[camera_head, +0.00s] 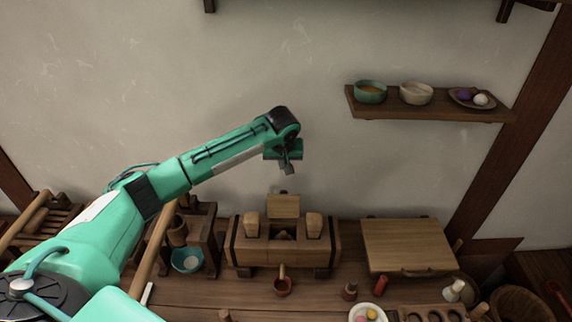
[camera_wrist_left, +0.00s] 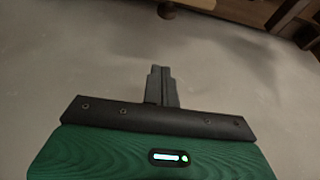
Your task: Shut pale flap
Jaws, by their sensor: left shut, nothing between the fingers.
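A pale wooden flap (camera_head: 283,206) stands raised at the back of a wooden barrel-shaped box (camera_head: 255,252) with dark bands, in the middle of the bench in the head view. Below the flap is a dark opening between two pale rounded blocks. My left gripper (camera_head: 287,169) points down in the air above the flap, apart from it. It is shut and empty, its fingers together in the left wrist view (camera_wrist_left: 161,72). The flap cannot be made out in the wrist view. My right gripper is not in view.
A pale board with a handle (camera_head: 408,246) lies right of the box. A small stand with a blue bowl (camera_head: 187,260) is to the left. A wall shelf (camera_head: 430,112) holds bowls. The wall above the box is clear.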

